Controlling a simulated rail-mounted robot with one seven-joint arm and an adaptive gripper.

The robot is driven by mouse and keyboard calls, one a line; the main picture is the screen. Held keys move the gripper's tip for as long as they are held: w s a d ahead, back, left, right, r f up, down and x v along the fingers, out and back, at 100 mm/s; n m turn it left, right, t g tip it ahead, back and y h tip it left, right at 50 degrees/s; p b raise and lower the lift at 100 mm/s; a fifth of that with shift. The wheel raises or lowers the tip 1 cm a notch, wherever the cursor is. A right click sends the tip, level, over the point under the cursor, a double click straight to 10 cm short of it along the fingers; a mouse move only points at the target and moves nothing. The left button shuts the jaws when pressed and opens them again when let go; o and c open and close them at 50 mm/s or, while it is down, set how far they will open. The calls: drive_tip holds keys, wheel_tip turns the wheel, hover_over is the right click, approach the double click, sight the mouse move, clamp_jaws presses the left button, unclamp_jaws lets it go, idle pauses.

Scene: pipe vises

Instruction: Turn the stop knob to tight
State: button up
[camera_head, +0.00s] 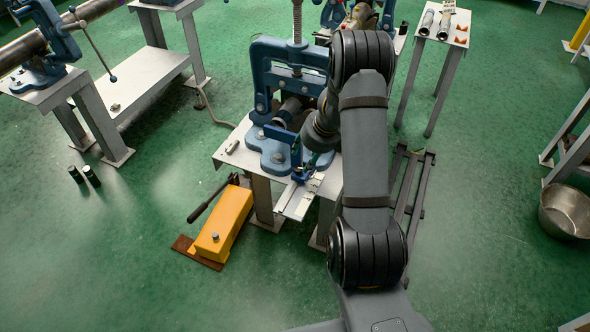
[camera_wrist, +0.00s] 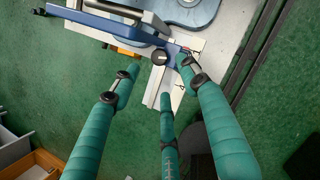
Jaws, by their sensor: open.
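The stop knob (camera_wrist: 159,57) is a small dark round knob with a light mark, in the wrist view. It sits beside a blue bar (camera_wrist: 105,27) and over a pale metal rail (camera_wrist: 157,84) at the edge of the bench. My gripper (camera_wrist: 160,72) has green padded fingers, spread open with nothing between them. The fingertips lie around and just below the knob in the picture; I cannot tell if any touches it. In the head view the blue vise (camera_head: 273,75) stands on the bench, and the knob is too small or hidden to make out behind my arm.
A yellow box with a lever (camera_head: 222,228) stands on the floor left of the bench (camera_head: 232,152). Another bench with a pipe vise (camera_head: 38,75) is at the upper left. A metal bowl (camera_head: 566,212) sits at the right. The green floor between is mostly clear.

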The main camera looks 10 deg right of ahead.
sight(298, 168)
drive_tip(key=b+x, duration=0.1)
drive_tip(key=x, duration=0.7)
drive_tip(key=shift+a+f+b, duration=0.1)
drive_tip(key=shift+f+b, duration=0.05)
drive_tip(key=shift+b, duration=0.2)
drive_tip(key=shift+c, duration=0.6)
clamp_jaws()
